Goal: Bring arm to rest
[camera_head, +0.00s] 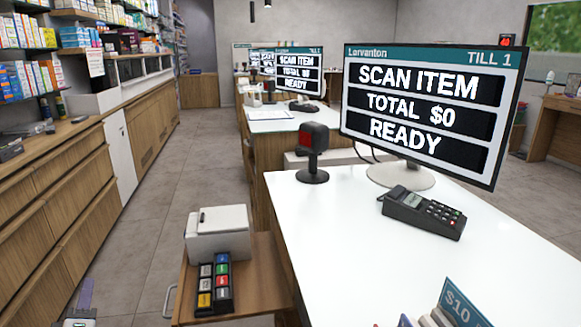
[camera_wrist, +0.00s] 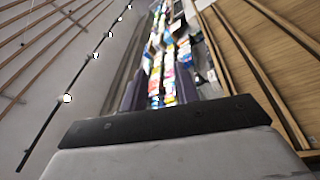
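My gripper (camera_wrist: 171,82) shows in the wrist view above the dark bar of its own body. Its two dark fingers stand apart, with a clear gap and nothing held between them. The wrist camera looks along the shop at a steep tilt, towards shelves of bright packs (camera_wrist: 168,75). In the head view only a small piece of what looks like my gripper shows at the bottom left edge, over the floor beside the wooden drawers. The rest of my arm is out of view.
A white counter (camera_head: 400,280) holds a till screen (camera_head: 425,110), a card terminal (camera_head: 423,212) and a scanner (camera_head: 312,152). A lower wooden shelf carries a white printer (camera_head: 218,232). Wooden drawers (camera_head: 60,205) line the left. The grey aisle floor (camera_head: 185,165) between is clear.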

